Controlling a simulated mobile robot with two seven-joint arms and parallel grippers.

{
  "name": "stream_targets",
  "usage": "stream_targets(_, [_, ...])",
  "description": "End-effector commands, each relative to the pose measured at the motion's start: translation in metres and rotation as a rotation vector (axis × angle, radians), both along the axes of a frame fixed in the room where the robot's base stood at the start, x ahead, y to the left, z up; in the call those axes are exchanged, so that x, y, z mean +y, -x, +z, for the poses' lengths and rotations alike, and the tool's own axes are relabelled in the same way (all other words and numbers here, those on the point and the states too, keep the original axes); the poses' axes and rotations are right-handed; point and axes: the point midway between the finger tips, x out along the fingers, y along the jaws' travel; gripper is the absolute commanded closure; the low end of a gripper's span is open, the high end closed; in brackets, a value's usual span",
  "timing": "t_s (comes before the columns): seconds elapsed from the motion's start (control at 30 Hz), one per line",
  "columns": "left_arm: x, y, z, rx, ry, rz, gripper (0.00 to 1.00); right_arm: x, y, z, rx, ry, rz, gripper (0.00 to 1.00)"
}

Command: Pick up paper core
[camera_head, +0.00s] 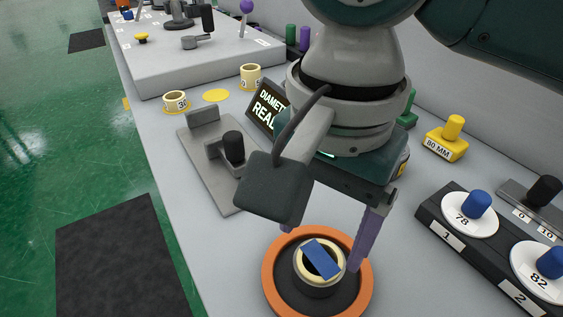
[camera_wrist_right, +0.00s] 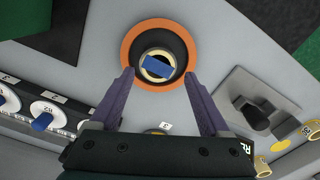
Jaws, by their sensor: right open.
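A cream paper core (camera_head: 303,272) stands upright in the dark centre of a round orange-rimmed holder (camera_head: 269,278). A blue strip (camera_head: 321,259) lies across its top opening. In the right wrist view the core (camera_wrist_right: 146,69) and blue strip (camera_wrist_right: 158,67) sit beyond the fingertips, inside the orange ring (camera_wrist_right: 128,45). My right gripper (camera_head: 320,248) is open with purple fingers, above and around the core's sides in the head view; its fingers also show in the wrist view (camera_wrist_right: 158,76). Contact with the core cannot be told. One finger is mostly hidden behind my wrist. My left gripper is out of view.
Two more cream cores (camera_head: 176,102) (camera_head: 251,77) stand farther back. A grey fixture with a black knob (camera_head: 233,147) is left of my wrist. A black rack (camera_head: 450,235) with blue-knobbed discs and a yellow block (camera_head: 446,145) stand right. The table's left edge borders green floor.

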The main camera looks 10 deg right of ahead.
Motion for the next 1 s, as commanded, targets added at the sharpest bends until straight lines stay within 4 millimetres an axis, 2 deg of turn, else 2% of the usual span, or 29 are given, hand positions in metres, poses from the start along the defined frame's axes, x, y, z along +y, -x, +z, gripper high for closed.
stream_targets(0.17, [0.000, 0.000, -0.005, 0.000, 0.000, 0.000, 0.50, -0.001, 0.000, -0.017, -0.001, 0.001, 0.001, 0.20])
stream_targets(0.43, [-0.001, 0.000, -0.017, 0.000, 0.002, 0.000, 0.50, -0.006, 0.000, -0.058, 0.000, 0.001, 0.002, 0.20])
stream_targets(0.53, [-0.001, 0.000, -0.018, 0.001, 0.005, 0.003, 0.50, -0.006, 0.000, -0.064, -0.001, 0.001, 0.003, 0.20])
stream_targets(0.77, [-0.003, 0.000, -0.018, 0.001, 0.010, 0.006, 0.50, -0.005, 0.000, -0.064, -0.002, -0.001, 0.004, 0.20])
stream_targets(1.0, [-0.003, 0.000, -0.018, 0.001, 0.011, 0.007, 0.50, -0.005, 0.000, -0.064, -0.002, -0.001, 0.004, 0.47])
